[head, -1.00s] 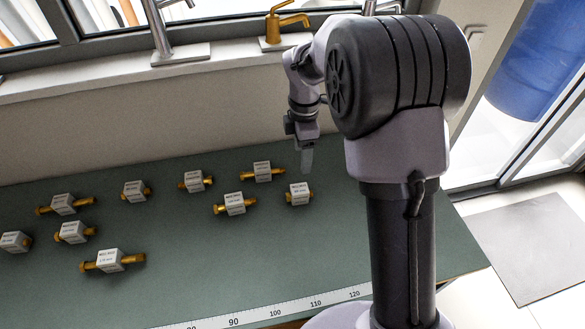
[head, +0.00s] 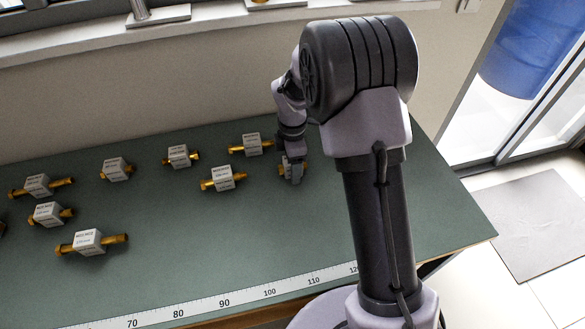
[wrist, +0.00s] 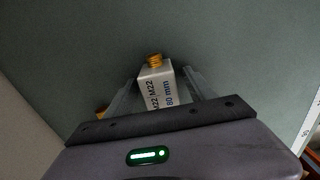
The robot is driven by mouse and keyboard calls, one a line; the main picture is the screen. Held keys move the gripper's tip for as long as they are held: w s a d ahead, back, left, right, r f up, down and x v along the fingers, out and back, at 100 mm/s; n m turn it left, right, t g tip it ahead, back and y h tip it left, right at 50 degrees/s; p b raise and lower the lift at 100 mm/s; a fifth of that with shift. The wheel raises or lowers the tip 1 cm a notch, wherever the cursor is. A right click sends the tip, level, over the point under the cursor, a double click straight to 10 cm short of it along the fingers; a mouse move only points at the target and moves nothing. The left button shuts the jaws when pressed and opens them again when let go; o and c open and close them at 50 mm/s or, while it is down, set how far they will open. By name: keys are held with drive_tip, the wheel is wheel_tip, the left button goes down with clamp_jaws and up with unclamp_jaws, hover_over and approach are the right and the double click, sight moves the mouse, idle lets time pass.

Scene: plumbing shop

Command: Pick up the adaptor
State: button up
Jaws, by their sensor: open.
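The brass adaptor with a white label block (wrist: 157,86) lies on the green bench in the wrist view. Its label reads "M22 M22" and "80 mm", and a threaded brass end (wrist: 154,59) points away. My gripper (wrist: 153,84) is open, with one clear finger on each side of the block. In the head view my gripper (head: 291,178) is down at the rightmost adaptor, which it mostly hides. I cannot tell whether the fingers touch the block.
Several similar labelled brass adaptors lie to the left, the nearest being one adaptor (head: 223,179) and another behind it (head: 252,145). A ruler strip (head: 225,303) runs along the bench's front edge. The green bench (head: 200,250) is clear in front.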

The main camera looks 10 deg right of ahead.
clamp_jaws()
drive_tip(key=shift+r, duration=0.1)
